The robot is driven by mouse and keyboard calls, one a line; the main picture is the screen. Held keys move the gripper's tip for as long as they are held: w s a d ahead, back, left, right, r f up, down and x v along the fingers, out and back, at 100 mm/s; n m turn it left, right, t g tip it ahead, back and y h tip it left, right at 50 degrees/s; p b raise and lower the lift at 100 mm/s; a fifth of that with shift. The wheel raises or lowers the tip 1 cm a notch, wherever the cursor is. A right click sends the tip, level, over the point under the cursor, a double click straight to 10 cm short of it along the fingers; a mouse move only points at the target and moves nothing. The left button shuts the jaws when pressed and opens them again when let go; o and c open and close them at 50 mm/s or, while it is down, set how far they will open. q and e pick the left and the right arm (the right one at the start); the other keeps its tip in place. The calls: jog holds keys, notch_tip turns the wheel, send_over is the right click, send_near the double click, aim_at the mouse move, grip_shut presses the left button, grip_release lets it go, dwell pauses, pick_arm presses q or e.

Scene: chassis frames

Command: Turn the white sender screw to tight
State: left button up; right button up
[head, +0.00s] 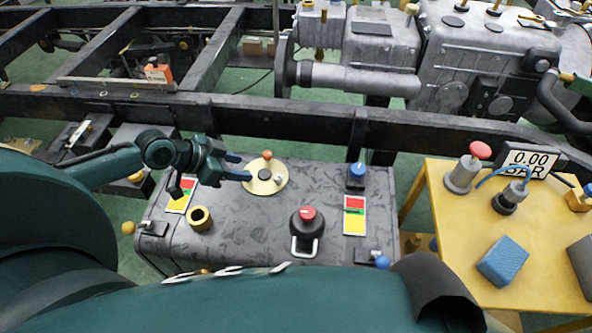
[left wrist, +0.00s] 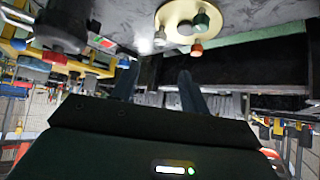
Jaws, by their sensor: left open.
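The sender is a round cream plate (head: 254,184) on top of the dark tank. It carries a dark centre cap, an orange screw (head: 267,155) at its far edge and the small white screw (head: 278,179) at its right near side. My left gripper (head: 241,167) is open and empty at the plate's left edge, its blue fingers pointing toward it, apart from the white screw. In the left wrist view the plate (left wrist: 175,14) shows beyond the fingers, with the orange screw (left wrist: 197,50) near them. How far the white screw is turned cannot be told. My right gripper is not in view.
A yellow filler neck (head: 199,218), a red-topped black knob (head: 307,222) with a handle and a blue-capped fitting (head: 356,175) stand on the tank. A chassis rail (head: 280,122) runs behind it. A yellow table (head: 455,235) stands at the right.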

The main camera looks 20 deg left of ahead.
aim_at(278, 176)
pick_arm(q)
jog(key=b+x, duration=0.1)
jog(key=x, duration=1.1)
jog(key=shift+f+b, duration=0.1)
jog(key=shift+b, duration=0.2)
jog(key=shift+w+d+f, duration=0.15)
jog(key=shift+d+f, duration=0.05)
jog(key=shift+d, duration=0.05)
